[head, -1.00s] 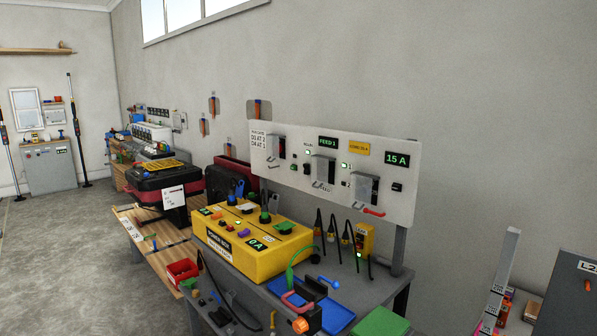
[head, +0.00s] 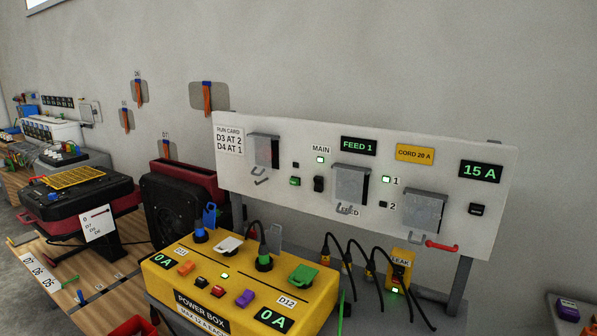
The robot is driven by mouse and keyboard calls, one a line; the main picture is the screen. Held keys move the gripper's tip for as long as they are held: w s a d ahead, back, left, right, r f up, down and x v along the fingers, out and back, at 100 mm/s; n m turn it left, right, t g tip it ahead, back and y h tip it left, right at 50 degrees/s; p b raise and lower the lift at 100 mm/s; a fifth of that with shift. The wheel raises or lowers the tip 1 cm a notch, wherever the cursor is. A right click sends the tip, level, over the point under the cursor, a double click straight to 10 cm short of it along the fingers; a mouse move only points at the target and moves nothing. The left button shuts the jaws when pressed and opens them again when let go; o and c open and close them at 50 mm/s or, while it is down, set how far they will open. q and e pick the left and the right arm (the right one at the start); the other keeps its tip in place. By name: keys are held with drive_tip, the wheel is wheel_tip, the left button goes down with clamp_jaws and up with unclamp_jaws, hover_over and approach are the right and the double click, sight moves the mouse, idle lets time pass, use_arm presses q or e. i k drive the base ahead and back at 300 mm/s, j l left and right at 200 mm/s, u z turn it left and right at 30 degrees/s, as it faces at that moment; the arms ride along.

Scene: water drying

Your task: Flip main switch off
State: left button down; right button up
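The white panel (head: 490,235) stands upright on posts in front of the grey wall in the head view. Below its MAIN label (head: 320,149) is a lit indicator (head: 320,160), and below that a small black switch (head: 319,184). A green button (head: 295,181) sits to the left of the switch. I cannot tell which position the switch is in. Neither of my grippers is in view.
Grey covers with hooks (head: 351,184) sit on the panel, which reads FEED 1 and 15 A. A red handle (head: 442,246) hangs at lower right. A yellow power box (head: 235,290), reading 0 A, and black cords (head: 359,255) stand below the panel.

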sight(318, 180)
drive_tip(key=i+j+z, duration=0.1)
drive_tip(key=j, duration=0.25)
drive_tip(key=i+j+z, duration=0.1)
drive_tip(key=i+j, duration=0.3)
drive_tip(key=j, duration=0.3)
drive_tip(key=i+j+z, duration=0.15)
drive_tip(key=j, duration=0.2)
